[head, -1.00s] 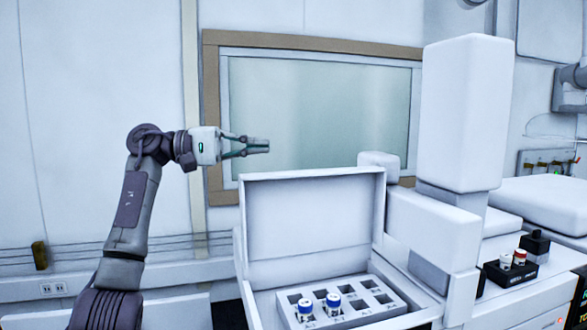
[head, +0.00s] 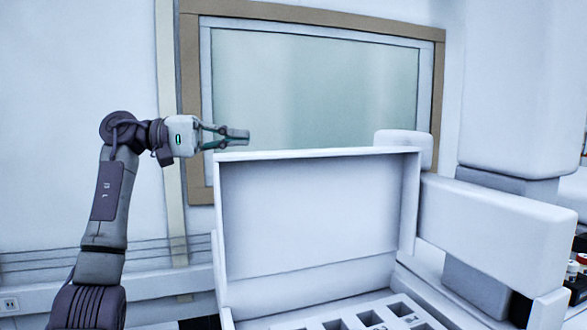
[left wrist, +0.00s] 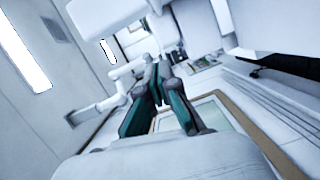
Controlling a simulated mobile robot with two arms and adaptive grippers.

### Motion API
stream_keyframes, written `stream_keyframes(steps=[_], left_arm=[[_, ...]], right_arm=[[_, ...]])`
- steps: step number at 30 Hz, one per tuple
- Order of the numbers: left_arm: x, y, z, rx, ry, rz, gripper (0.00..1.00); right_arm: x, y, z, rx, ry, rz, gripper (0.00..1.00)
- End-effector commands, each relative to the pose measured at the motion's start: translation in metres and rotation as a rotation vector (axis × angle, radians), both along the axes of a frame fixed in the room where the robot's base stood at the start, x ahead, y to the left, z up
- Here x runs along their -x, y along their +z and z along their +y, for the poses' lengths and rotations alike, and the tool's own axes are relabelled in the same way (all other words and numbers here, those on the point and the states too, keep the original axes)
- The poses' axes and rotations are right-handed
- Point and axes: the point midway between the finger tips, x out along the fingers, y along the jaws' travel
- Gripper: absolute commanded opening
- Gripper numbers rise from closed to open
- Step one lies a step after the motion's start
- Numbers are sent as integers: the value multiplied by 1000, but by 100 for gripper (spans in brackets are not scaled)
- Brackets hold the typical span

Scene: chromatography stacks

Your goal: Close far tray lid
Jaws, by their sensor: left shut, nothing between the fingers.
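The tray lid (head: 310,218) is white and stands open, upright, in the middle of the head view. Below it the tray (head: 398,309) shows only its back part with square slots; the front is cut off by the frame. My left gripper (head: 240,136) is shut and empty. In the head view it is just above the lid's top edge near the left corner, seemingly apart from it; its depth relative to the lid is unclear. Its fingers (left wrist: 160,95) also show in the left wrist view. My right gripper is not in view.
A white block-like instrument arm (head: 500,225) stands close to the right of the lid. A brown-framed window (head: 310,85) is on the wall behind. Small vials (head: 579,263) show at the right edge. The space above the lid is clear.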

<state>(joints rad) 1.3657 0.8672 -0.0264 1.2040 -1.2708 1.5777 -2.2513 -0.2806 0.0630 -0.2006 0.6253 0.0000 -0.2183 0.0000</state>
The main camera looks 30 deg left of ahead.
Motion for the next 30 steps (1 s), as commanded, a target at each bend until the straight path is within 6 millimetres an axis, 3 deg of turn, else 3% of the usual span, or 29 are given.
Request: stream_keyframes(steps=[1,4,10,23,30], left_arm=[[1,-10,0,-2,1,-3,0],[1,-16,0,-4,1,-3,0],[-7,-14,-11,-6,0,-3,0],[-55,-15,-85,-3,-4,-2,0],[-35,-22,-106,-5,0,-4,0]], right_arm=[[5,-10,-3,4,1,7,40],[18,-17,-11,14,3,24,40],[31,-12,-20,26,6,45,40],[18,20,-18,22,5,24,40],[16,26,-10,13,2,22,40]])
